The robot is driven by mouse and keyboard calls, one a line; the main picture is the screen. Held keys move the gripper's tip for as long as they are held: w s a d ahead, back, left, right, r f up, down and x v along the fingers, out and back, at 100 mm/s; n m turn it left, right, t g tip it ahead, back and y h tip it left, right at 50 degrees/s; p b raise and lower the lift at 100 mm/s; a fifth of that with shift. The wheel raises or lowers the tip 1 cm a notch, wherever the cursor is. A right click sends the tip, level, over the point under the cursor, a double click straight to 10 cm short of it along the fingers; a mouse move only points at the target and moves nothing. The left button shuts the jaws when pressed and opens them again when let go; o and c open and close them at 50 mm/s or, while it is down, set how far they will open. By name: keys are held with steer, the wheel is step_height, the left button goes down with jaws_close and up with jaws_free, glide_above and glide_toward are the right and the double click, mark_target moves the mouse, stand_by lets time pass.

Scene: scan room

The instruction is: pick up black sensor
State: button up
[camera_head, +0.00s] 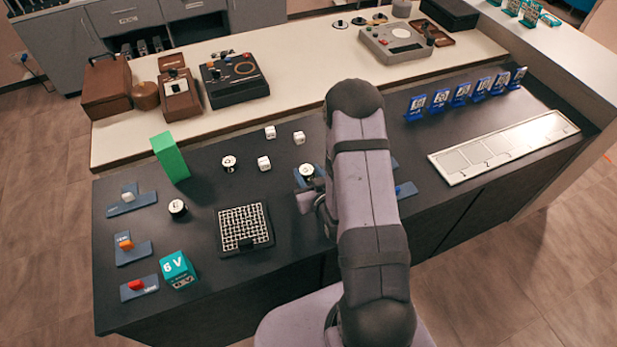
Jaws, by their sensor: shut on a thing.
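A round black sensor with a white marked top (307,171) shows just left of my arm, by a blue plate partly hidden by the arm. My gripper (314,200) is low over the dark counter, mostly hidden behind my arm. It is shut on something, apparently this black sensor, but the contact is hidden. Two similar round black pieces with white tops stand apart on the counter: one (229,163) behind the grid block and one (177,207) to its left.
A black-and-white grid block (245,228), a green block (170,157), white dice (264,163), a teal 6 V cube (177,268) and blue switch plates (132,249) stand left. A numbered white tray (505,146) and blue stands (461,95) are right.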

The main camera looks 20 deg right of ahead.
mark_target(309, 174)
steer(key=shift+r, duration=3.7)
steer(key=shift+b, duration=0.35)
